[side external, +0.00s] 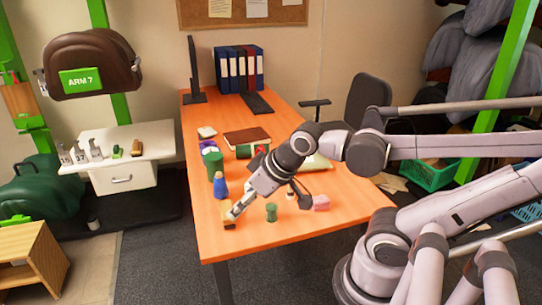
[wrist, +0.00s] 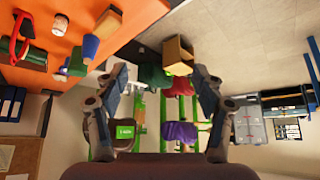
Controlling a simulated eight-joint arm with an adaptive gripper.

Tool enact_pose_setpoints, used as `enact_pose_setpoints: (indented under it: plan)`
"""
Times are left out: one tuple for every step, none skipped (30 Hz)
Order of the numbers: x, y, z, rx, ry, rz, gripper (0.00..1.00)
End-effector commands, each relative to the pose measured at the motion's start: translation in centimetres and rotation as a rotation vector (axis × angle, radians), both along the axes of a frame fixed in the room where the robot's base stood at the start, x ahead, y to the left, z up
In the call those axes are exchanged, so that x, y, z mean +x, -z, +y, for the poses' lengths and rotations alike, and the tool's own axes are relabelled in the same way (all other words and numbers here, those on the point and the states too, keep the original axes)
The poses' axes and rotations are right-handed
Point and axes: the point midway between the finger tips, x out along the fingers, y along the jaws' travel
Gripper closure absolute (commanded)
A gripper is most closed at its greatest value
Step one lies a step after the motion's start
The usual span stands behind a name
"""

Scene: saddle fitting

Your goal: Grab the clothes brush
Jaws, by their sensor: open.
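A tan, block-like thing, which I take for the clothes brush (side external: 228,216), is on the orange desk at its near left corner in the side view. In the wrist view the same tan brush (wrist: 107,22) shows at upper left, outside the span of my fingers. My gripper (side external: 236,211) is open and its tips appear close beside the brush in the side view; whether they touch it I cannot tell. In the wrist view my gripper's two fingers (wrist: 158,78) are spread wide with nothing between them.
A blue bottle (side external: 220,187) and a green canister (side external: 214,163) stand behind the brush along the desk's left edge. A green spool-like piece (side external: 271,212) and a pink block (side external: 321,203) are to the right. A white side table (side external: 122,135) with small items stands apart at left.

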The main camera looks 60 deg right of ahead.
Motion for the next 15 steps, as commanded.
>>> enact_pose_setpoints:
  plan:
    - [0.0,0.0,0.0,0.000,0.000,0.000,0.31]
    - [0.0,0.0,0.0,0.000,0.000,0.000,0.31]
    - [0.0,0.0,0.0,0.000,0.000,0.000,0.31]
    - [0.1,0.0,0.0,0.000,0.002,0.001,0.31]
    - [0.1,0.0,-0.1,0.001,0.005,0.003,0.31]
    - [0.3,0.0,-0.2,0.003,0.013,0.006,0.31]
    - [0.5,-0.1,-0.3,0.004,0.022,0.010,0.31]
    - [0.8,-0.1,-0.4,0.007,0.033,0.014,0.31]
    - [1.2,-0.1,-0.6,0.012,0.053,0.022,0.31]
    - [1.6,-0.1,-0.9,0.015,0.069,0.029,0.31]
    - [2.0,0.0,-1.1,0.018,0.089,0.038,0.31]
    - [2.7,0.0,-1.5,0.025,0.119,0.048,0.31]
    - [3.2,0.1,-1.8,0.029,0.142,0.057,0.31]
    - [3.7,0.3,-2.1,0.033,0.165,0.067,0.31]
    - [4.4,0.5,-2.5,0.038,0.198,0.077,0.31]
